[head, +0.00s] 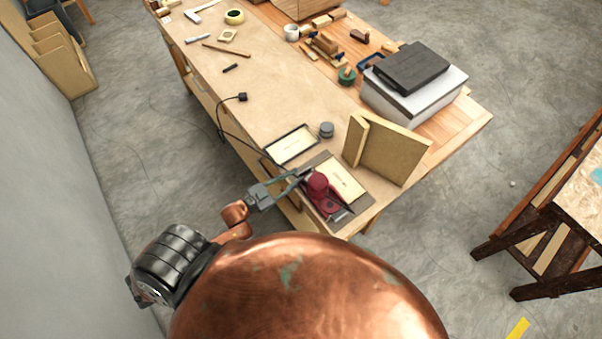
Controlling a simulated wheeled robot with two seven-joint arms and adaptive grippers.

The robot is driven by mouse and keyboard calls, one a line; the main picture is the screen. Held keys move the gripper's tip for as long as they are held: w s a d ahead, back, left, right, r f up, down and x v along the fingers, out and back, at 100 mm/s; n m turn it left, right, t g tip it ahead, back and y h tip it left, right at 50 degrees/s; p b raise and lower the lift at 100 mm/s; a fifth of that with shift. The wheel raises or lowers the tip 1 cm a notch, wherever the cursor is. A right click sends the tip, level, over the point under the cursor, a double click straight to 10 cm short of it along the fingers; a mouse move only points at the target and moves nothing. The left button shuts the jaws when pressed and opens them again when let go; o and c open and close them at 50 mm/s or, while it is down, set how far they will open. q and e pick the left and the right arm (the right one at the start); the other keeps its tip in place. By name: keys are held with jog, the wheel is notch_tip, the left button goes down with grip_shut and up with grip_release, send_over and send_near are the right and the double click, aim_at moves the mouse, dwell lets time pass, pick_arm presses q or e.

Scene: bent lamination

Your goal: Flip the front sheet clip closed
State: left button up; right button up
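My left gripper (303,175) reaches in from the left over the near end of the workbench. Its fingertips are close to a dark red tool (319,184) on a dark base; I cannot tell if they touch it, or how far apart the fingers are. A pale sheet (346,181) lies on a dark board just behind and right of the red tool. A second pale sheet in a dark frame (293,145) lies further back. The front sheet clip cannot be made out at this size. My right gripper is out of view.
An angled wooden panel (389,151) stands right of the sheets. A small grey cylinder (326,130) and a black cable (222,121) are nearby. A white box (412,99) with a black case (411,67) stands further right. The bench middle (280,95) is mostly clear.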

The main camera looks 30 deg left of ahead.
pick_arm(q)
jog(key=shift+v, duration=1.8)
